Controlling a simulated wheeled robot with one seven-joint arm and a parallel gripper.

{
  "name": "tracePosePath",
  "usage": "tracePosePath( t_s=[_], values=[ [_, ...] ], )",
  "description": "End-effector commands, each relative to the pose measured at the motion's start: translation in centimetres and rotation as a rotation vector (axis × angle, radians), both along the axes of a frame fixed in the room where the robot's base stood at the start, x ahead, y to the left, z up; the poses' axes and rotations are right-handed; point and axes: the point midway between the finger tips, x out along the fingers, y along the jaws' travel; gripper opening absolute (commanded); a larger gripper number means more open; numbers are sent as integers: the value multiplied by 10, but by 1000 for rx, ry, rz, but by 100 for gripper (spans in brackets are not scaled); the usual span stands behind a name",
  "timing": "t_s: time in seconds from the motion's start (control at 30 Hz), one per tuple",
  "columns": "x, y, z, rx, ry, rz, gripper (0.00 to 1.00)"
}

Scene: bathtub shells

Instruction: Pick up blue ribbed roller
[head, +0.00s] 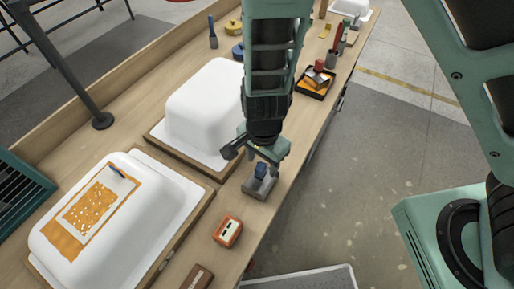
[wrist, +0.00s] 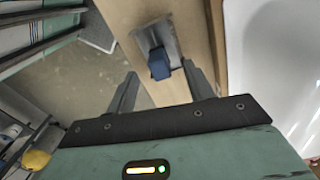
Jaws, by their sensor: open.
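A small blue block-like piece (head: 261,169) stands on a grey metal plate (head: 258,188) at the bench's right edge. I cannot make out ribs on it. My gripper (head: 259,158) is open just above it, pointing down. In the wrist view, the blue piece (wrist: 159,66) shows between the two fingertips, nearer the right one, with no visible grip on it. The grey plate (wrist: 157,36) lies beyond it.
The near white shell (head: 170,205) and a second white shell (head: 199,105) stand on the wooden bench (head: 135,95). An orange box (head: 228,231) sits nearer the front edge. A dark tray (head: 317,83) with red items lies farther back. Open floor lies right of the bench.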

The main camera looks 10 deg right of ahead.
Motion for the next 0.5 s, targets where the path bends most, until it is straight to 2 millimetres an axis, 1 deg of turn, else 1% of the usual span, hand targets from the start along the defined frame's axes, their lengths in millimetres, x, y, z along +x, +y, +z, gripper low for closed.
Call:
tracePosePath(
  t_s=[0.17, 0.4, 0.5],
  values=[
    [0, 0, -12, -1, 1, -1, 52],
    [-2, 2, -47, -1, 1, -3, 52],
    [-2, 3, -54, 0, 0, -1, 52]
  ],
)
